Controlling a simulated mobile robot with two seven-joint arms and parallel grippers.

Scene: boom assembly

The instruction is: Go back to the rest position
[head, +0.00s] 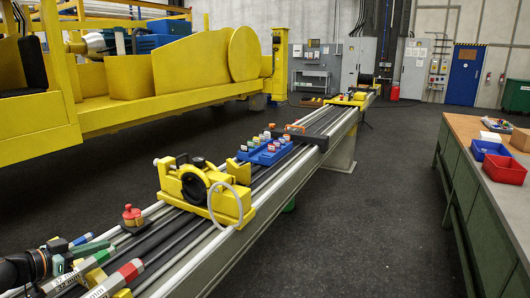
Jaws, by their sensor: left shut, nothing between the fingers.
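My left gripper (62,262) is at the lower left corner of the head view, at the end of a dark arm link. It is small in the picture, and its fingers are shut with nothing between them. It is close to several marked rods with coloured ends, one of them a red-ended rod (118,279), over the near end of the long rail bench (245,246). I cannot tell whether it touches any of them. My right gripper is not in view.
A yellow clamp device (238,207) with a cable and a red-topped piece (132,215) sit on the bench. A blue block holder (265,155) is farther along. A yellow machine (120,120) stands left. A green workbench (483,226) stands right. The dark floor between is clear.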

